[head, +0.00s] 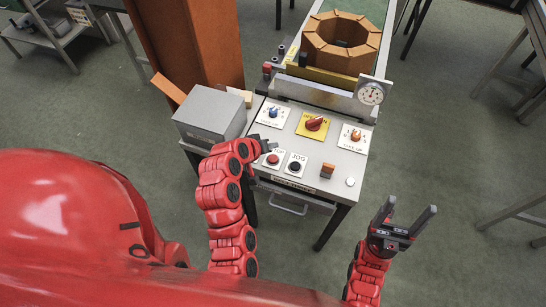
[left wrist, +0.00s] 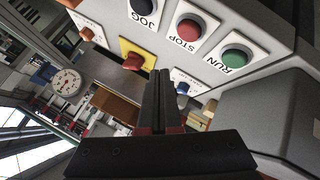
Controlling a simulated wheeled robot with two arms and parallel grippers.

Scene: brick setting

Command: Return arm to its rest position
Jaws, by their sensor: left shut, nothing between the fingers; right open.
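My left gripper (head: 268,147) is over the left front part of the control panel (head: 328,168), near the red STOP button (head: 273,159). In the left wrist view its two fingers (left wrist: 158,100) are pressed together with nothing between them. That view also shows the STOP button (left wrist: 188,30) and the green RUN button (left wrist: 236,56). RUN is hidden behind my left gripper or arm in the head view. I cannot tell whether the fingertips touch the panel. My right gripper (head: 408,222) is open and empty, right of the panel, over the floor.
The panel carries a black JOG button (head: 295,166), a red knob on a yellow plate (head: 315,123), and a dial gauge (head: 371,94). A grey box (head: 209,113) stands left of the panel. A brick ring (head: 341,42) is behind.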

